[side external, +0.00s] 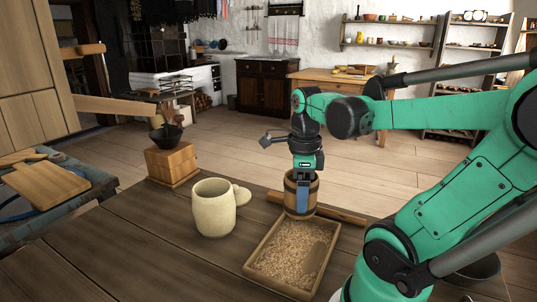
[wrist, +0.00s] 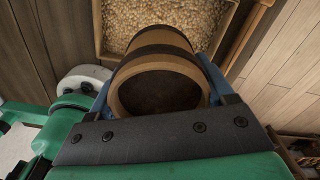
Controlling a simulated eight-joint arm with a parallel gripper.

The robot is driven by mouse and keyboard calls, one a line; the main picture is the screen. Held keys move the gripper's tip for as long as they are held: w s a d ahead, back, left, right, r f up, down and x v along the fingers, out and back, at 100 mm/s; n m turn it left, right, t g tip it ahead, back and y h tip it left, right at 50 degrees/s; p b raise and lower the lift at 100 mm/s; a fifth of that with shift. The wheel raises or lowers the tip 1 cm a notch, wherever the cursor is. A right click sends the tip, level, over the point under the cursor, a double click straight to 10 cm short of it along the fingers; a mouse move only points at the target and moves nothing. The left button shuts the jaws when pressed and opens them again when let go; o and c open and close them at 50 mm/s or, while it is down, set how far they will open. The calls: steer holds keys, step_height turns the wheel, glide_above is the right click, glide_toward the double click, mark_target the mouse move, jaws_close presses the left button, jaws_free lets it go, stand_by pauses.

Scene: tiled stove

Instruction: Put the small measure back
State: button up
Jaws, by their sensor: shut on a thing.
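The small measure (side external: 289,190) is a small wooden tub with dark bands. In the side view it stands roughly upright at the far end of a shallow wooden tray (side external: 262,235) of pale grain. My gripper (side external: 303,196) points down from above with its blue fingers shut on the measure. In the wrist view the measure (wrist: 160,62) sits between the two blue fingers, its dark round end facing the camera. The grain (wrist: 130,15) shows beyond it. I cannot tell whether the measure touches the tray or hangs just above it.
A wooden box (side external: 171,163) with a dark bowl (side external: 166,136) on top stands further back left. A wooden strip (side external: 340,214) lies behind the tray. The front left tabletop is clear.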

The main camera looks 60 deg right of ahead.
steer(key=shift+f, duration=5.2)
steer(key=shift+f, duration=0.15)
steer(key=o, duration=1.4)
steer(key=shift+c, duration=0.2)
